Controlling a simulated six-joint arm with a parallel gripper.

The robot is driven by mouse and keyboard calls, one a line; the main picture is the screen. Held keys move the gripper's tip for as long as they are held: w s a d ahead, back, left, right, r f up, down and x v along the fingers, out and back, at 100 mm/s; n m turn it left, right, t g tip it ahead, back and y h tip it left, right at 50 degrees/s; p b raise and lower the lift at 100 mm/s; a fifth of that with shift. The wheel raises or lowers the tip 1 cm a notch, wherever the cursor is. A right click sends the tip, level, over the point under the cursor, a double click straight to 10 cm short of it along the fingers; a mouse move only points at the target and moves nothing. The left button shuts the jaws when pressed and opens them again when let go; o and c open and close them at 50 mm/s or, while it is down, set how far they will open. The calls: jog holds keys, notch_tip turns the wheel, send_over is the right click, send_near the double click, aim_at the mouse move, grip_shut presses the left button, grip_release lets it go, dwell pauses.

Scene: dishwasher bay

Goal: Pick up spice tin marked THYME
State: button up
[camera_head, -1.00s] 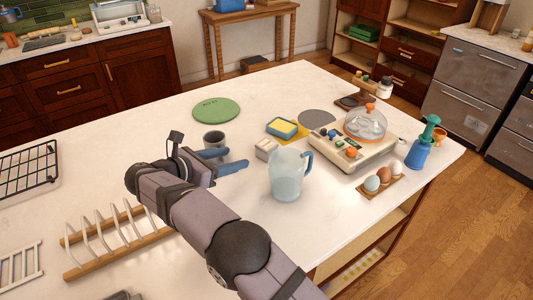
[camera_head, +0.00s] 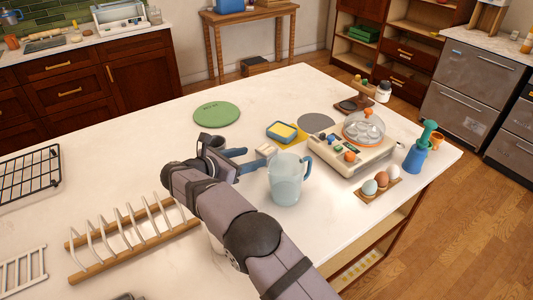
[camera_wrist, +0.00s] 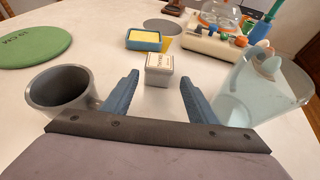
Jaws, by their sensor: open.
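A small white tin (camera_wrist: 158,72) with a grey lid sits upright on the white counter, straight ahead in the wrist view. Dark lettering shows on it but is too small to read surely. It also shows in the head view (camera_head: 266,149), just beyond my fingertips. My gripper (camera_head: 252,158) is open and empty, low over the counter. Its two blue fingers point at the tin, one toward each side of it, with the tin centred between them in the wrist view.
A grey mug (camera_wrist: 60,90) stands close left of my fingers, and a clear pitcher (camera_wrist: 262,92) close right. Behind the tin are a blue dish with a yellow block (camera_wrist: 143,40) and a cream appliance (camera_wrist: 214,48). A green disc (camera_head: 216,114) lies farther back left.

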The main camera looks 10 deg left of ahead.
aim_at(261, 153)
jog(key=shift+p+x, duration=0.8)
jog(key=shift+x, duration=1.5)
jog(key=shift+w+a+r, duration=0.1)
jog(key=shift+r, duration=0.1)
jog(key=shift+c, duration=0.3)
jog(key=c, duration=0.8)
jog(key=shift+r, duration=0.15)
notch_tip(261, 153, up, 18)
jog(key=shift+f+p, duration=0.1)
jog(key=shift+p, duration=0.35)
